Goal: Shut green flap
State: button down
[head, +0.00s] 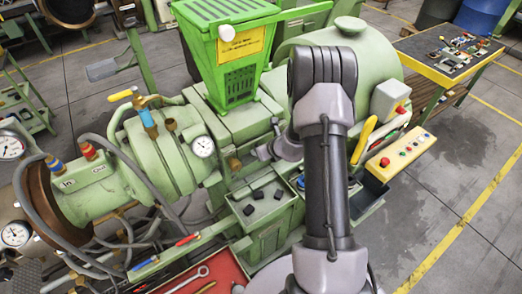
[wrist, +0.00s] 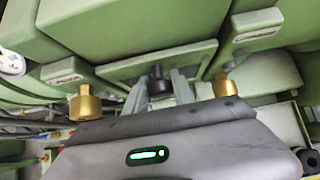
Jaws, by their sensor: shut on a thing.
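In the wrist view, a green flap (wrist: 192,58) spans the middle, with a small dark knob (wrist: 158,72) on it. My gripper (wrist: 158,88) has its two grey fingers on either side of this knob, shut on it. A brass knob (wrist: 85,104) stands to the left of the fingers and another brass knob (wrist: 224,85) to the right. How far the flap stands open is hard to tell. In the head view, my arm and the machine hide the flap and fingertips.
The green extruder (head: 160,150) carries a bright green hopper (head: 238,65). A pressure gauge (head: 203,146), a control box with buttons (head: 402,154) and a red tool tray (head: 215,272) are close around my arm. Open floor (head: 455,190) lies to the right.

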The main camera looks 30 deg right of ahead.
jog(key=c, duration=1.1)
grip_release()
jog(key=shift+w+r, duration=0.1)
jog(key=p+v, duration=0.1)
jog(key=v, duration=1.6)
jog(key=shift+s+a+r, duration=0.1)
jog(key=shift+s+r, duration=0.05)
jog(key=shift+s, duration=0.05)
